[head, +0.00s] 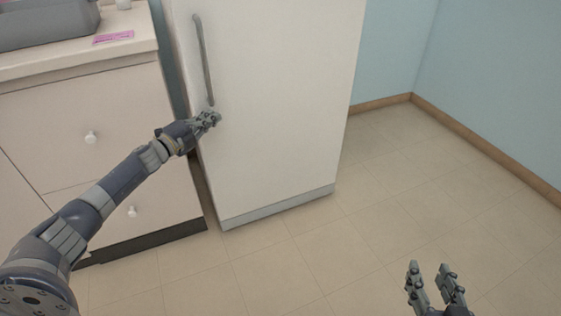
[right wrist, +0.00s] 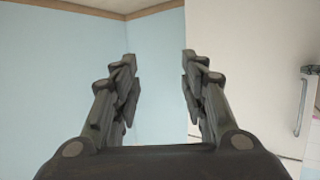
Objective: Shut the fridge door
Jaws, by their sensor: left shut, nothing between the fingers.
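The white fridge (head: 275,90) stands in the upper middle of the head view, its door front facing me. No gap at the door's edge can be made out. The grey bar handle (head: 203,58) runs down the door's left side. My left gripper (head: 214,118) is shut and empty, at the door's lower left just below the handle; I cannot tell whether it touches the door. My right gripper (head: 436,272) is open and empty over the floor at the lower right. In the right wrist view, part of the fridge (right wrist: 250,60) shows at the right.
A white cabinet (head: 80,110) with round knobs stands left of the fridge. Its counter holds a grey container (head: 45,25) and a pink paper (head: 113,37). The tiled floor (head: 390,190) right of the fridge is free up to the blue wall (head: 490,70).

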